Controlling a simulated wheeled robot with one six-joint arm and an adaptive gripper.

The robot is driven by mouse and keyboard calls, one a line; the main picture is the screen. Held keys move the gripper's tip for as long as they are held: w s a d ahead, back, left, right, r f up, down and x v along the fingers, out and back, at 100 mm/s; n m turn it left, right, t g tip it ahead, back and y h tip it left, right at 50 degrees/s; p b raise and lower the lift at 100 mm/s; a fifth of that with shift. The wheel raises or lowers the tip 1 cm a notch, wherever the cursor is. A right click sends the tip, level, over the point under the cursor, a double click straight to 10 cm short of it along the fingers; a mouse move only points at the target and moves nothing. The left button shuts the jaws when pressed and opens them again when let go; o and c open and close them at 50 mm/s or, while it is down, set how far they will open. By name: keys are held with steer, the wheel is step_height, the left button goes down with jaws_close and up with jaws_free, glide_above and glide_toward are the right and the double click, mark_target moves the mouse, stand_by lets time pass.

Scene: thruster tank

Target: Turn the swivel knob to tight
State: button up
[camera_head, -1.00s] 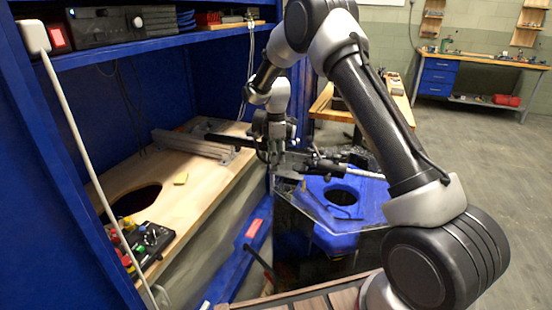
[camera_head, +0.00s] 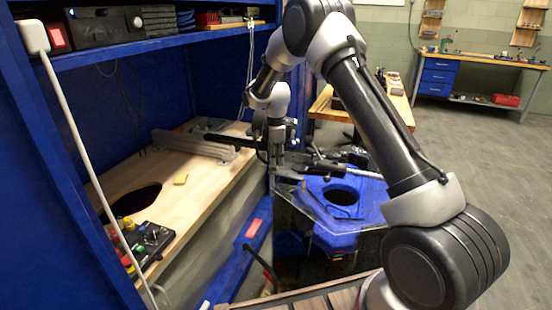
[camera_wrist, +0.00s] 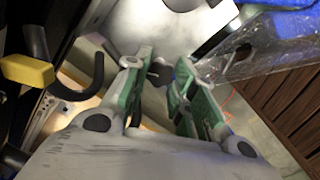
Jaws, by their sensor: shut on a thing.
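The knob's mark or setting cannot be read. In the head view the knob is hidden by the gripper.
A black bar assembly (camera_head: 325,168) lies across the tank top, right of my gripper. A wooden bench (camera_head: 205,185) with a control box (camera_head: 150,240) is to the left. In the wrist view a yellow block (camera_wrist: 27,70) and a black hook (camera_wrist: 84,92) are close on the left.

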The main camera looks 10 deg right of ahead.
steer(key=m, duration=0.5)
steer(key=shift+m, duration=0.4)
steer(key=m, duration=1.1)
steer(key=shift+m, duration=0.4)
steer(key=m, duration=0.5)
steer(key=shift+m, duration=0.4)
steer(key=shift+r+m, duration=0.1)
steer(key=shift+m, duration=0.2)
steer(key=o, duration=1.1)
steer(key=shift+c, duration=0.2)
